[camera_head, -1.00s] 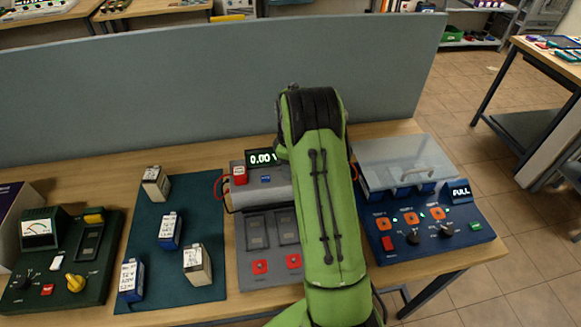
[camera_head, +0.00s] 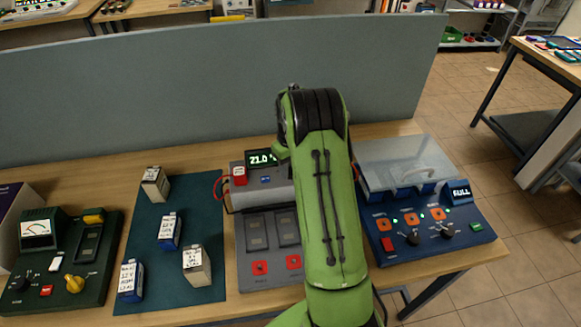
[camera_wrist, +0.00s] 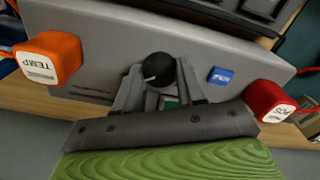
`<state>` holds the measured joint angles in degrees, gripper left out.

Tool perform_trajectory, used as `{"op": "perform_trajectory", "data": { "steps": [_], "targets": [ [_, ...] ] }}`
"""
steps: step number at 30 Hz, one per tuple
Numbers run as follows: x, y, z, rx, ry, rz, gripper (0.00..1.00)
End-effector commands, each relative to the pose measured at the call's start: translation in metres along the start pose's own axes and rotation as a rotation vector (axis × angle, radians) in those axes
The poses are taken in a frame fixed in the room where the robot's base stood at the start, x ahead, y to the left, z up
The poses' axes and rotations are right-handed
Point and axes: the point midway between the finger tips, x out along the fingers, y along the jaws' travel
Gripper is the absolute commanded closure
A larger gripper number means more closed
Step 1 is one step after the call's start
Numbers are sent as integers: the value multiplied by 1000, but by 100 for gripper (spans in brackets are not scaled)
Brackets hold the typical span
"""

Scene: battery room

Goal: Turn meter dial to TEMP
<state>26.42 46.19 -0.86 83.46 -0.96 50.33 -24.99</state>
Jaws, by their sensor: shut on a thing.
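The grey meter unit (camera_head: 245,200) stands on the bench, partly hidden behind my arm. Its green display (camera_head: 262,158) reads about 21.0, with its right end covered. In the wrist view, the black meter dial (camera_wrist: 159,66) sits between my gripper's (camera_wrist: 158,82) two fingers, which are shut on it. A small white mark shows on the dial's lower left side. An orange block labelled TEMP (camera_wrist: 50,60) is to the left in the wrist view. In the head view, my gripper and the dial are hidden by my arm.
A red block labelled POS (camera_wrist: 270,100) and a blue button (camera_wrist: 221,75) are right of the dial in the wrist view. A blue charger unit (camera_head: 435,245) stands right of my arm. Batteries stand on a dark mat (camera_head: 150,230). A grey partition (camera_head: 150,100) backs the bench.

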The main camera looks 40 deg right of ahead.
Motion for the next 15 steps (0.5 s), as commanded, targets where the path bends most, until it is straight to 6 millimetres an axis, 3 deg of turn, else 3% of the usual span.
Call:
{"op": "perform_trajectory", "data": {
  "steps": [12, 13, 15],
  "targets": [
    [-1, 1, 0, 9, 1, 1, 91],
    [-1, 1, 0, 9, 1, 1, 58],
    [-1, 1, 0, 9, 1, 1, 50]
  ]
}}
